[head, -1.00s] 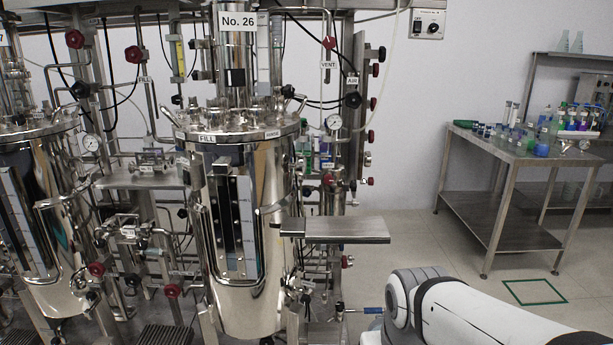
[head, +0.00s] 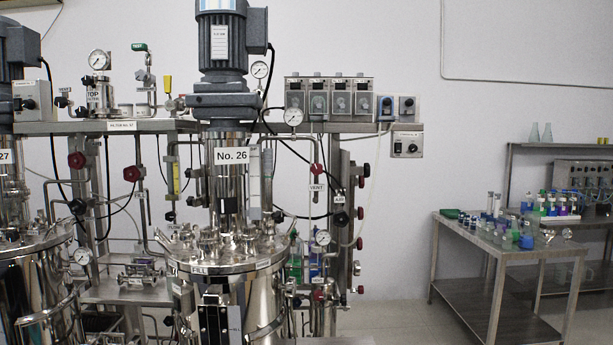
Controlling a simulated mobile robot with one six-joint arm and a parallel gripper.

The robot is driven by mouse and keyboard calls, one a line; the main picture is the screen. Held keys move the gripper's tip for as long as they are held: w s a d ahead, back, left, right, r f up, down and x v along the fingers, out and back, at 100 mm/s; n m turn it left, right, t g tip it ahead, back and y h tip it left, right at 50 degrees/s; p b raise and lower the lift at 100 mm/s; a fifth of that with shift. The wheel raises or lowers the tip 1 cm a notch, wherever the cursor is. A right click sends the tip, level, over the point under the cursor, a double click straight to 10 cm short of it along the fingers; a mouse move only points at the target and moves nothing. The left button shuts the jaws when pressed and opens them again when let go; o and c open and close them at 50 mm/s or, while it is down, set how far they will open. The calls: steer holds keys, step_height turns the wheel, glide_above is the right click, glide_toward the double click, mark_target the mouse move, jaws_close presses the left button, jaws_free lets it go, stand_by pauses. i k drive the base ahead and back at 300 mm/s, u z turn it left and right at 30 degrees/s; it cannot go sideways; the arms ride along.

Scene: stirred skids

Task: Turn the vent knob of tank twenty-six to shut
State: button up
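Tank No. 26 is the steel vessel (head: 225,262) in the lower middle of the head view. Its white number plate (head: 231,155) is on the steel column under a grey motor (head: 233,45). To the right of the column, a thin pipe carries a small red knob (head: 317,168) just above a white VENT label (head: 317,188). The knob is too small to tell its setting. Further right is an AIR label (head: 339,198) with a black knob (head: 341,219) below it. My gripper is not in view.
A shelf (head: 150,126) with gauges and valves runs behind the tank. Tank 27 (head: 38,265) stands at the left. A steel table (head: 500,250) with glassware stands at the right. Open floor (head: 400,318) lies between the tank and the table.

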mark_target(316, 169)
steer(key=u, duration=0.75)
steer(key=i, duration=0.7)
steer(key=z, duration=0.75)
